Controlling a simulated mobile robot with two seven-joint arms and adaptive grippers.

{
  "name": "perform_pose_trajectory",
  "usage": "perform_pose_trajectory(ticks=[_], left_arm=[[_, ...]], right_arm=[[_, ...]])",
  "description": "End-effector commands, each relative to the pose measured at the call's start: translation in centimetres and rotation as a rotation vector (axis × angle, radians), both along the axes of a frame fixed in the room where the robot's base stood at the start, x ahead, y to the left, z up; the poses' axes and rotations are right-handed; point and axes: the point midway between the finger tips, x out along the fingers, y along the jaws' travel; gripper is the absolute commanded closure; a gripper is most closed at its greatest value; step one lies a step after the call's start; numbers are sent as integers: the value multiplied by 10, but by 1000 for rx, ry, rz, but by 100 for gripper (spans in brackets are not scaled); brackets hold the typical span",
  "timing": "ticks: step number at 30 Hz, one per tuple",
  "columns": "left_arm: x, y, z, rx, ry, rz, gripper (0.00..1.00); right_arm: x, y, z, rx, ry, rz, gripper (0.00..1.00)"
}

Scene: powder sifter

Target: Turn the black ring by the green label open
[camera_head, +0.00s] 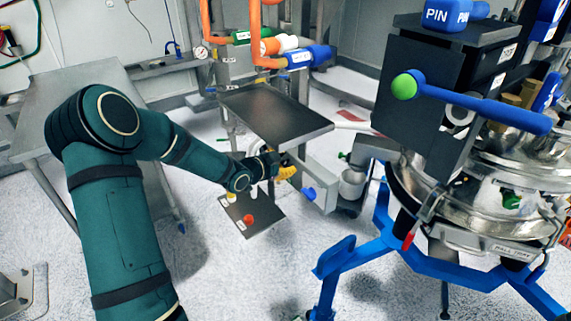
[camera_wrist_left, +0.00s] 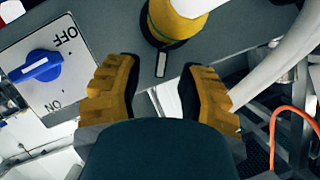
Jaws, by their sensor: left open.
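A green cylinder-like part (camera_head: 241,37) with a white tag sits on the orange piping at the top in the head view; I cannot make out a separate black ring there. My left gripper (camera_head: 287,172) is at the grey box below the dark tabletop, well below the green part. Its yellow fingers (camera_wrist_left: 160,92) are apart and empty, pointing at the yellow post. My right gripper is not in view.
A blue OFF/ON knob (camera_wrist_left: 36,65) is left of the fingers; it also shows on the grey box (camera_head: 309,194). The dark tabletop (camera_head: 275,115) stands above the gripper. The steel vessel (camera_head: 480,190) on blue legs fills the right.

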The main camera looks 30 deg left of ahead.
Motion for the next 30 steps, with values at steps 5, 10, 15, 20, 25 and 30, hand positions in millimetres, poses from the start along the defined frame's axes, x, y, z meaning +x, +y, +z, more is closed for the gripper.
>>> perform_pose_trajectory(ticks=[5,10,15,20,25,30], left_arm=[[6,-1,-2,0,1,-1,61],[6,-1,-2,0,1,-1,61],[5,-1,-2,0,1,-1,100],[5,-1,-2,0,1,-1,100],[5,-1,-2,-1,0,-1,100],[6,-1,0,-11,5,0,100]], right_arm=[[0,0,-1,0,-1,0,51],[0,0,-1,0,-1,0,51],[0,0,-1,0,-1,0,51],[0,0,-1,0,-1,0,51],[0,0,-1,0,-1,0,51],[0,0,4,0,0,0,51]])
